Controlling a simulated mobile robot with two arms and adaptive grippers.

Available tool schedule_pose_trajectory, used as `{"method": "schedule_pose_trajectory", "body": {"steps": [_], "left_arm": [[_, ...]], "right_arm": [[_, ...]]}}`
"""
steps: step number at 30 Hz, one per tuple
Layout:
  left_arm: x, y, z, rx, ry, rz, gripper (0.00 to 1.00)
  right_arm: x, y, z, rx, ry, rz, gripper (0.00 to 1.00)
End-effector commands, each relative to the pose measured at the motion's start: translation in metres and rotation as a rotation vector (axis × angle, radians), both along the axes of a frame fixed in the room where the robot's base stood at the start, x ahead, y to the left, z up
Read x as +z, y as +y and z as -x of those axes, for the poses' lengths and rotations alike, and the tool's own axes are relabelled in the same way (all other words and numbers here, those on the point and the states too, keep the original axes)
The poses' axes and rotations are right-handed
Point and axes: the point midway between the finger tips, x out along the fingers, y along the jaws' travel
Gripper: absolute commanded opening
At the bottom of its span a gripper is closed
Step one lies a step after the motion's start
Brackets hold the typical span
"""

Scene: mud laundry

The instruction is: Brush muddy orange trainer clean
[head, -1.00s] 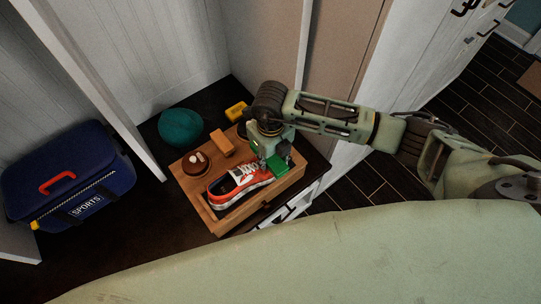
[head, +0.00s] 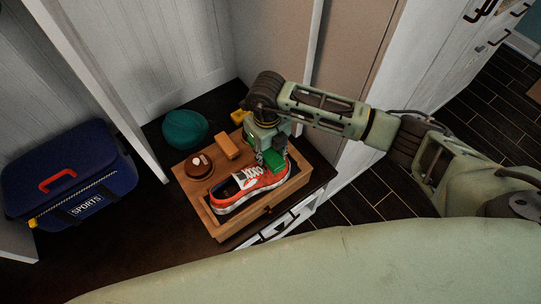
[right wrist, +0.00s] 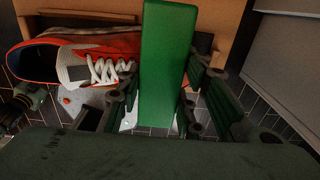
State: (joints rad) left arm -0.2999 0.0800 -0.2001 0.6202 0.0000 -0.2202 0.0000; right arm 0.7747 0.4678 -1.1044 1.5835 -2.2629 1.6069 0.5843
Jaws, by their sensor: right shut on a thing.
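The orange trainer (head: 262,184), with white laces and a pale sole, lies in a wooden tray (head: 250,223) on the dark top. It also shows in the right wrist view (right wrist: 125,45), with its opening at left and its toe partly behind the green brush. My right gripper (head: 272,152) is shut on the green brush (right wrist: 165,65), at the far side of the trainer near its toe. Whether the brush touches the trainer, I cannot tell. No mud stands out clearly on the visible upper. My left gripper is not in the head view.
A round brown tin (head: 199,168) and an orange-brown block (head: 227,145) are in the tray's back part. A teal rounded item (head: 185,129) and a yellow item (head: 239,117) sit behind it. A blue sports bag (head: 68,180) stands at left. White panels border the space.

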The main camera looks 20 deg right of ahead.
Motion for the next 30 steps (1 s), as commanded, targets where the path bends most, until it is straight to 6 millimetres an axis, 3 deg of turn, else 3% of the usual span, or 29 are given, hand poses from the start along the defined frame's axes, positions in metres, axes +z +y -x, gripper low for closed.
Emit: {"method": "schedule_pose_trajectory", "body": {"steps": [19,30], "left_arm": [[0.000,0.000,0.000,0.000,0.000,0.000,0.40],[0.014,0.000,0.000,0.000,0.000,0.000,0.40]], "right_arm": [[0.000,0.000,0.001,0.000,0.000,0.000,0.05],[0.002,-0.009,0.024,0.001,0.001,-0.001,0.05]]}}
